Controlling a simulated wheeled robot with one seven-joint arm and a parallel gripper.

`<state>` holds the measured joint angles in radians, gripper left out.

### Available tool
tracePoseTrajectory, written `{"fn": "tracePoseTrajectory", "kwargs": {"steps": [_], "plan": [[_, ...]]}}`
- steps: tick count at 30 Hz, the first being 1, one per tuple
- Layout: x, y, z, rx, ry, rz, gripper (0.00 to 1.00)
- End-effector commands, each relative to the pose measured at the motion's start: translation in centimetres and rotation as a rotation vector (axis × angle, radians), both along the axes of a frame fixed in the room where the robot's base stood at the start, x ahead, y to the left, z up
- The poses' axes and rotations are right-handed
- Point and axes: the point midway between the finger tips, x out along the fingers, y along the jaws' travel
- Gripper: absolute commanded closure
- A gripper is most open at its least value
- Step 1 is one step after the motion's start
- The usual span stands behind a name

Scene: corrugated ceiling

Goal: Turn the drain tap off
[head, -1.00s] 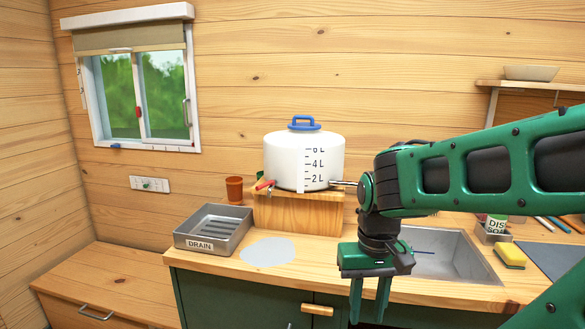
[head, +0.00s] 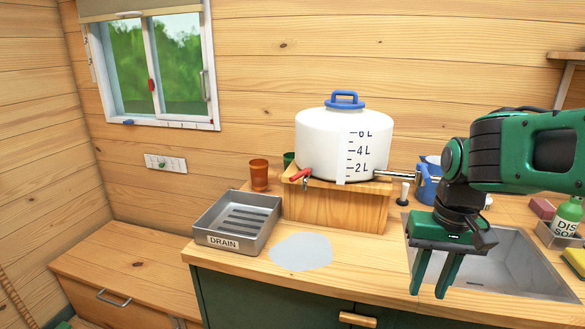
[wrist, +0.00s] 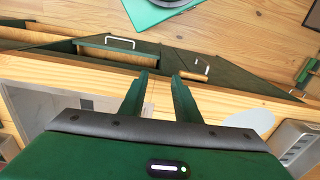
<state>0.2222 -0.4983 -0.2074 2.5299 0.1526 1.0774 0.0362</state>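The white water container (head: 342,146) stands on a wooden block (head: 335,205) on the counter, with a blue handle and litre marks. The red-handled tap (head: 301,175) sticks out at its lower left. A metal tap (head: 396,174) sticks out at its lower right. The grey tray labelled DRAIN (head: 238,222) is at the counter's left, below and left of the red tap. My gripper (head: 431,283) points down over the sink's left edge, right of the container, its fingers apart and empty. The wrist view shows the two fingers (wrist: 162,85) apart with nothing between them.
A grey-white flat patch (head: 301,252) lies on the counter in front of the block. An orange cup (head: 259,175) stands behind the tray. A lower wooden bench (head: 140,265) is at the left.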

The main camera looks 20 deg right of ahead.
Motion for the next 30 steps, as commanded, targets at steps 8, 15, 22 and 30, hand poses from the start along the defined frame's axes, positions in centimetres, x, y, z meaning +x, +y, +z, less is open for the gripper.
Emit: {"fn": "tracePoseTrajectory", "kwargs": {"steps": [8,15,22,30], "plan": [[12.2,3.0,9.0,0.061,-0.075,-0.166,0.71],[21.3,8.7,17.5,0.112,-0.101,-0.300,0.71],[26.1,12.8,22.9,0.123,-0.113,-0.396,0.71],[27.6,14.5,24.9,0.126,-0.123,-0.440,0.71]]}}
